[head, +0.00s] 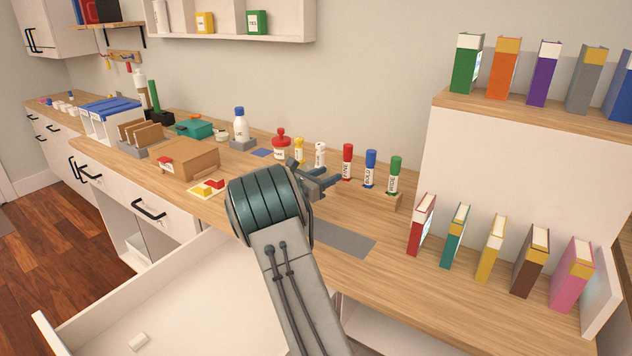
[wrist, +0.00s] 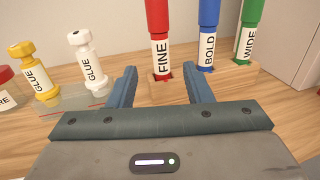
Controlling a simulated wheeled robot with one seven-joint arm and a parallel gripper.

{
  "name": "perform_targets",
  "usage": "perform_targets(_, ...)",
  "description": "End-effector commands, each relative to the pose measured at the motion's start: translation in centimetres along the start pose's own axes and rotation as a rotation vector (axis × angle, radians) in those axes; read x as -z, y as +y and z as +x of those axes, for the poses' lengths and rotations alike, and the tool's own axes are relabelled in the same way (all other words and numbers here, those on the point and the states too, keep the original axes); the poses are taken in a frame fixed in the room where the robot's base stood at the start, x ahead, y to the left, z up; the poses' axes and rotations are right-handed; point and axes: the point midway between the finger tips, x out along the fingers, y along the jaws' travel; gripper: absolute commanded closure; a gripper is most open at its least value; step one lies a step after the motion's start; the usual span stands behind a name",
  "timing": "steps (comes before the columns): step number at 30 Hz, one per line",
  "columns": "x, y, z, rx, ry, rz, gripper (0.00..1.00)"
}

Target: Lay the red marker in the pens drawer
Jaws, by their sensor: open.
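The red marker (head: 347,163), labelled FINE, stands upright in a wooden block (head: 397,203) on the counter, left of the blue and green markers. In the wrist view the red marker (wrist: 158,35) shows between the two fingers, a little beyond their tips. My gripper (head: 328,181) is open and empty, level with the counter and pointing at the markers; it also shows in the wrist view (wrist: 161,82). An open white drawer (head: 100,315) is at the lower left, with one small white block inside. No label naming it as the pens drawer shows.
The blue marker (head: 370,168) and green marker (head: 394,175) stand close on the right. White (head: 320,154) and yellow (head: 299,149) glue bottles stand on the left. Books (head: 421,225) line the right side. A grey mat (head: 343,240) lies in front of the markers.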

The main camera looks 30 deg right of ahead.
Motion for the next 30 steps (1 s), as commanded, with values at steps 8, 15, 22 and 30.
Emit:
perform_targets(8, 0.0, -0.1, 5.6, 0.003, 0.001, 0.002, 0.54)
perform_targets(15, 0.0, 0.0, 8.4, 0.001, 0.001, 0.002, 0.54)
perform_targets(22, 0.0, 0.0, 9.0, -0.001, 0.002, 0.002, 0.54)
perform_targets(30, 0.0, 0.0, 9.0, 0.0, 0.002, 0.002, 0.82)
